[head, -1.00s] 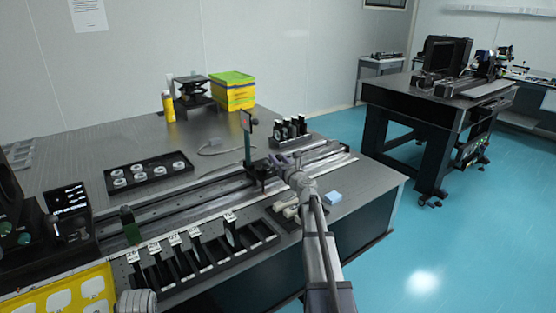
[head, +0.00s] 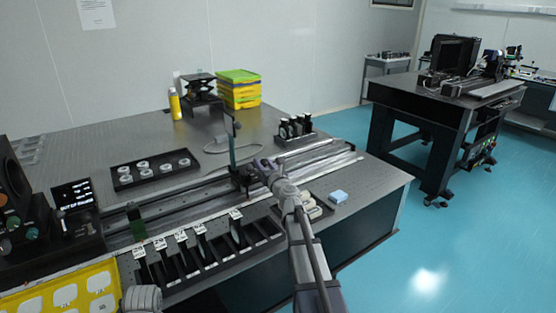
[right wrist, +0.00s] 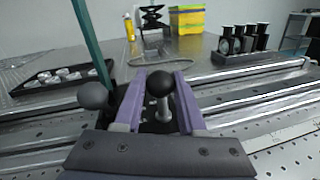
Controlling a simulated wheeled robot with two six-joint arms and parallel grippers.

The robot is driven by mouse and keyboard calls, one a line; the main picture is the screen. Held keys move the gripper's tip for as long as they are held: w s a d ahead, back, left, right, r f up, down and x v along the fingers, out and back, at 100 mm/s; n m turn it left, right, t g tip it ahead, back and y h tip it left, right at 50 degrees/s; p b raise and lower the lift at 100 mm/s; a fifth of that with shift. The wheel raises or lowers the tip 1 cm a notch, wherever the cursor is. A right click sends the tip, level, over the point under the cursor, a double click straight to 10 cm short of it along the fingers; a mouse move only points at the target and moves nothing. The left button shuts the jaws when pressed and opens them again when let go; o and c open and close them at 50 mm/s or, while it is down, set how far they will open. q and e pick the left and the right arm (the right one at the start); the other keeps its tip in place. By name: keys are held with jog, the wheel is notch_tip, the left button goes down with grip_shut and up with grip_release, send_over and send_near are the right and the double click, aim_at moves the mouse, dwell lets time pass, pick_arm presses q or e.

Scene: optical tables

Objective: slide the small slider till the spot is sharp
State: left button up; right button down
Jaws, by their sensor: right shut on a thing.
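The small slider (head: 243,181) sits on the long rail (head: 180,206) and carries a tall green upright (head: 232,148). My right gripper (head: 264,166) is at the slider. In the right wrist view its purple fingers (right wrist: 155,105) are shut on the slider's black ball knob (right wrist: 160,84), which stands between them. A grey ball knob (right wrist: 93,96) is just left of the fingers. The small display (head: 73,195) at the left shows white lettering too small to read surely.
A slotted rack (head: 208,258) lies in front of the rail, a tray of white rings (head: 152,168) behind it. Black mounts (head: 295,128) stand behind the rail's right end. The rail right of the slider looks clear.

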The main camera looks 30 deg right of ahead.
jog(key=shift+a, duration=0.65)
jog(key=c, duration=0.5)
grip_release()
jog(key=shift+s, duration=0.1)
jog(key=s, duration=0.7)
jog(key=shift+s+a, duration=0.35)
jog(key=shift+a, duration=0.05)
